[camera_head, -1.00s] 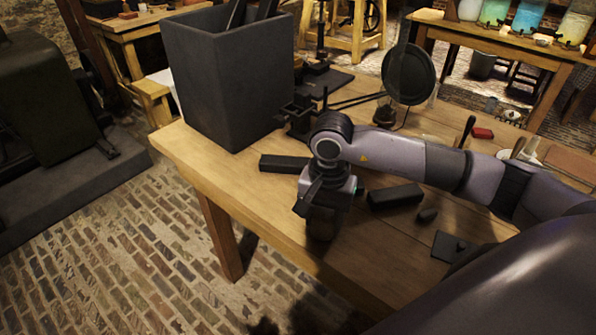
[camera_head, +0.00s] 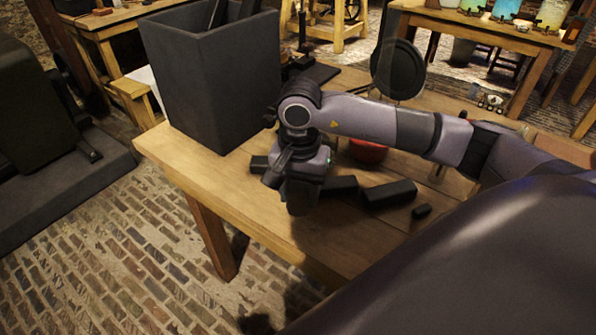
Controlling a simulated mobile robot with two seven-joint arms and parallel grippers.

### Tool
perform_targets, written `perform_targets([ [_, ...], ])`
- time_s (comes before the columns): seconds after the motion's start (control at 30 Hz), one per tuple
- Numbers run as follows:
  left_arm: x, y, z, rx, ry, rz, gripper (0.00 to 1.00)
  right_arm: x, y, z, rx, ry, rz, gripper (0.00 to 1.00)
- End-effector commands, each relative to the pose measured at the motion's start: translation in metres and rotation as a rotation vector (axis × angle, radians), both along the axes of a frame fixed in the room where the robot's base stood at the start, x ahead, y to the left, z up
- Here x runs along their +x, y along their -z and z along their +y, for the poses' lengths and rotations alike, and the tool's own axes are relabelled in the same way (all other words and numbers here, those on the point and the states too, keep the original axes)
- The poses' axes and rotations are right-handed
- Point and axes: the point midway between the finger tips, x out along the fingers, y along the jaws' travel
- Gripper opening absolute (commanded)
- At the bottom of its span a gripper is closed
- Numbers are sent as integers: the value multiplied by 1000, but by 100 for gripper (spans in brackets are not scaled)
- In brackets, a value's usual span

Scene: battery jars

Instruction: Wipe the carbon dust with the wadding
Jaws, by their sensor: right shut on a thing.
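My right gripper (camera_head: 302,200) points down over the front left part of the wooden table (camera_head: 265,219), close to its surface. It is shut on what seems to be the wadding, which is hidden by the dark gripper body. I cannot tell whether the wadding touches the tabletop. The carbon dust cannot be made out clearly; the wood around the gripper is in shadow. My left gripper is not in view.
A tall dark bin (camera_head: 211,80) stands at the table's left back corner. Dark blocks (camera_head: 388,194) lie right of the gripper, with a smaller dark piece (camera_head: 421,211) beside them. A red round thing (camera_head: 367,150) shows behind my arm. The front left tabletop is clear.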

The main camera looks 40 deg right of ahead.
Motion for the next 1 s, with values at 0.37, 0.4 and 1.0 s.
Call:
perform_targets([
  [0.37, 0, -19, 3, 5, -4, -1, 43, 0, -34, -1, 0, 11, -1, 20],
  [0.4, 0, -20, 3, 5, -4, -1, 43, 0, -35, -1, 0, 12, -1, 20],
  [1.0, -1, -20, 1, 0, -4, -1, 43, -1, -35, -1, -1, 9, -1, 20],
])
